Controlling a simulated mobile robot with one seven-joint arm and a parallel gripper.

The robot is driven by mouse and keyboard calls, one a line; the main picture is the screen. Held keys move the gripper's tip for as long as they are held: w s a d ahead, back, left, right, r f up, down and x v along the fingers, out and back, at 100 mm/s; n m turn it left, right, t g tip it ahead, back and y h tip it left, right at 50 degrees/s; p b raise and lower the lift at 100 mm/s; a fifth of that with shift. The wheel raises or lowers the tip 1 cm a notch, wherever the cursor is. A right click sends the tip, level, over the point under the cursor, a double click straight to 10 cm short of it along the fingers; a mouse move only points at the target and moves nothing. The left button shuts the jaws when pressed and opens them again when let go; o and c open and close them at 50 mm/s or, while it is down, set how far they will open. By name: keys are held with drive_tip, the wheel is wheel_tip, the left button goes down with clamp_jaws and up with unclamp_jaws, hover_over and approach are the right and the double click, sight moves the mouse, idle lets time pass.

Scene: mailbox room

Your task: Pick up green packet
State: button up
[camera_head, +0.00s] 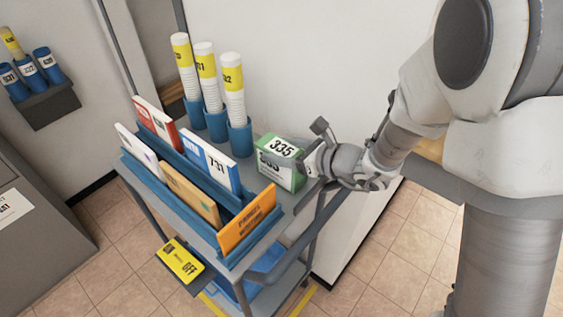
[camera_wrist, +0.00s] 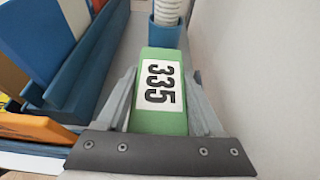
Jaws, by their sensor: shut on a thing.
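The green packet (camera_head: 279,162) is a box with a white label reading 335, on the right end of the cart's top in the head view. It also shows in the wrist view (camera_wrist: 160,112), between the two fingers. My gripper (camera_head: 310,165) reaches in from the right and is shut on the packet. In the wrist view my gripper (camera_wrist: 163,110) has one finger along each side of it. Whether the packet touches the cart top is hard to tell.
The cart (camera_head: 228,245) holds a blue rack (camera_head: 180,192) of upright envelopes, left of the packet. Several blue cups (camera_head: 238,138) with white and yellow tubes stand behind. A white wall is close behind the cart.

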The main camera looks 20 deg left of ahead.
clamp_jaws()
drive_tip(key=shift+r, duration=0.15)
